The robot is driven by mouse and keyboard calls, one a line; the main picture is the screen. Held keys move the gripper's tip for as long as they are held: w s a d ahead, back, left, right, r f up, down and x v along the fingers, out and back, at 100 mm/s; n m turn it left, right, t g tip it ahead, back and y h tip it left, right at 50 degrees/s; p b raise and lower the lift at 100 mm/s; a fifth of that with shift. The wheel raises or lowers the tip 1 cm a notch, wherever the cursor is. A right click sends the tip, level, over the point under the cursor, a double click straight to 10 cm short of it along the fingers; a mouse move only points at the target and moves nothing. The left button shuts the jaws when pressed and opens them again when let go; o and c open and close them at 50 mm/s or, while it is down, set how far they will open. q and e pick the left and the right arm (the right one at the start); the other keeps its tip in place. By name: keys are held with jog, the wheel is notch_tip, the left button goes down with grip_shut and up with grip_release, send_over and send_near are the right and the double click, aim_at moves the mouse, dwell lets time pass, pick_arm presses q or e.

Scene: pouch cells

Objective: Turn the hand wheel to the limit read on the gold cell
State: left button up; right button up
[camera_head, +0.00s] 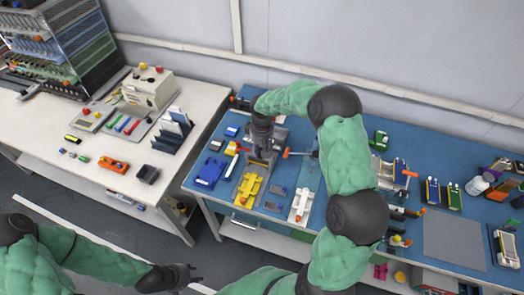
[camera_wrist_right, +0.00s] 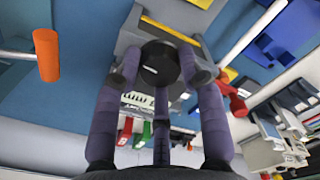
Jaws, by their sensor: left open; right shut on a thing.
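My right gripper (camera_wrist_right: 161,72) is shut on a dark round knob (camera_wrist_right: 158,60), which looks like the hand wheel. The knob is on top of a grey press-like device (camera_wrist_right: 128,42). In the head view my right gripper (camera_head: 262,128) points down over this grey device (camera_head: 263,158) on the blue bench, and hides the wheel. My left gripper (camera_head: 184,277) is open and empty at the bottom, over the floor. I cannot pick out the gold cell or any limit on it; a yellow fixture (camera_head: 248,190) lies in front of the device.
An orange-handled lever (camera_head: 298,153) sticks out right of the device. A blue fixture (camera_head: 211,172) and a white fixture (camera_head: 300,205) lie nearby. A bare grey mat (camera_head: 454,240) lies at the right. A white table (camera_head: 110,180) with trays and a rack stands left.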

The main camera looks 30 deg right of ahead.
jog(key=m+b, duration=0.1)
jog(key=m, duration=0.3)
jog(key=shift+m, duration=0.3)
dwell(0.3)
jog(key=o, duration=1.1)
jog(key=shift+o, duration=0.2)
notch_tip(320, 180, up, 12)
dwell(0.3)
